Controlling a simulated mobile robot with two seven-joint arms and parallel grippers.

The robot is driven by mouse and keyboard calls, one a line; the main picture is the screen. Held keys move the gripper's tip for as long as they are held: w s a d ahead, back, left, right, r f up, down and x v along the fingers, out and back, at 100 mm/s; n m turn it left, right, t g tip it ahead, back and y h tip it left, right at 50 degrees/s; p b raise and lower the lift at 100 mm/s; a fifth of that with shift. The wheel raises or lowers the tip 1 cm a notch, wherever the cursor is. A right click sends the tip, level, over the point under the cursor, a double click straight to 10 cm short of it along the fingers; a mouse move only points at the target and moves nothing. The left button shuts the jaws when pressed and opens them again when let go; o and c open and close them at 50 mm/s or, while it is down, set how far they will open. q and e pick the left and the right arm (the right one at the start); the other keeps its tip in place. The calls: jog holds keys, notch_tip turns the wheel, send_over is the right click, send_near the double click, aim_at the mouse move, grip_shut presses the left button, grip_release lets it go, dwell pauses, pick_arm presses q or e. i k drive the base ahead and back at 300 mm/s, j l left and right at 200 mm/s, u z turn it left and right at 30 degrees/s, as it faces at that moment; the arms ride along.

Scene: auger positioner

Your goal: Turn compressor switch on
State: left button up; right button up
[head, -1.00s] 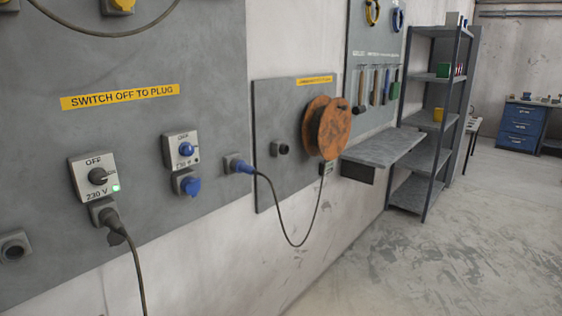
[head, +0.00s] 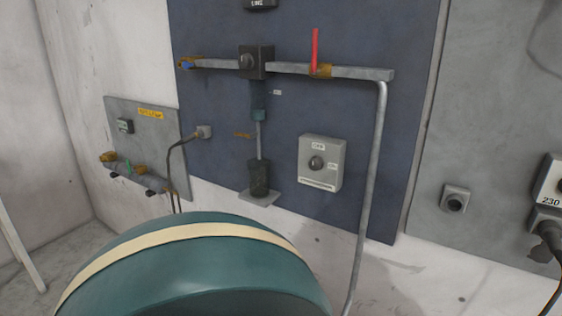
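Which way the knob points is hard to tell. No label names it as the compressor's switch. A large green rounded tank (head: 190,275) with a cream band stands in front of the panel, at the bottom of the head view. Neither of my grippers is in view.
A grey pipe (head: 377,180) runs down right of the switch box, with a red lever (head: 315,50) above. A filter unit (head: 259,178) hangs to its left. A smaller panel (head: 145,120) with valves is farther left. A socket (head: 455,199) is at right.

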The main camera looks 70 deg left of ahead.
aim_at(316, 163)
jog(key=u, duration=2)
